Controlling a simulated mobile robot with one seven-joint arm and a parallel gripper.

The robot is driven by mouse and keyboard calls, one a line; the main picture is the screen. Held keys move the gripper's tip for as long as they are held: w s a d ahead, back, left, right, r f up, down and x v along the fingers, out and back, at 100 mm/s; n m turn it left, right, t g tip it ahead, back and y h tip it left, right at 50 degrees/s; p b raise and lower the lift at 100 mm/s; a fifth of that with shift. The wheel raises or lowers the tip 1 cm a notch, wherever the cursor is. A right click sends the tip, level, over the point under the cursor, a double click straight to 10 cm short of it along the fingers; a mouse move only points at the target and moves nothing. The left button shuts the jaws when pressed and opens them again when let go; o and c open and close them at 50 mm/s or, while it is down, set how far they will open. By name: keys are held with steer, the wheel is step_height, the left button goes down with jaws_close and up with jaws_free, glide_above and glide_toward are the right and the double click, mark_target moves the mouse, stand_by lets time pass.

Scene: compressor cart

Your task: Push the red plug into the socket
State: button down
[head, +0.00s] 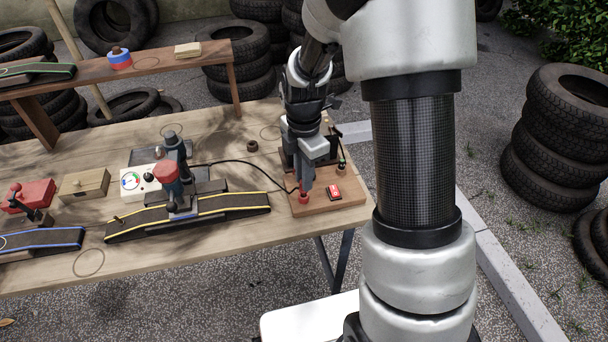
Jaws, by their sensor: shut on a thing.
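My gripper (304,187) points down over the wooden base board (352,199) at the right end of the table. It is shut on the red plug (303,199), which shows as a small red piece under the fingertips, low over the board's front left part. A black cable (250,163) runs across the table to this spot. I cannot make out the socket; the gripper and plug cover that part of the board. Whether the plug touches the board or sits in anything is too small to tell.
A red rocker switch (334,191) is on the board just right of the gripper. A raised shelf (150,62) runs along the back. Tyre stacks (560,130) stand beyond the table.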

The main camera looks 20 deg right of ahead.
steer(key=shift+f+b, duration=0.6)
steer(key=shift+f, duration=0.35)
stand_by(0.6)
steer(key=c, duration=1.1)
jaws_free()
steer(key=shift+r+p, duration=2.75)
steer(key=shift+r, duration=0.8)
steer(key=shift+r, duration=0.1)
steer(key=s+r+m+t+p, duration=0.2)
steer(key=s+r+m, duration=0.4)
steer(key=r, duration=0.4)
steer(key=s+r+m+t+p, duration=0.1)
steer(key=s+r+m+p, duration=0.3)
steer(key=s+r+m, duration=0.2)
steer(key=s+r+m+t+p, duration=0.2)
steer(key=s+r+m, duration=0.4)
steer(key=r, duration=0.8)
steer(key=shift+s+r+m+t+p, duration=0.15)
steer(key=shift+m+p, duration=0.1)
steer(key=shift+m, duration=0.55)
steer(key=shift+s+r+m+t+p, duration=0.15)
steer(key=shift+m+p, duration=0.1)
steer(key=shift+m, duration=0.55)
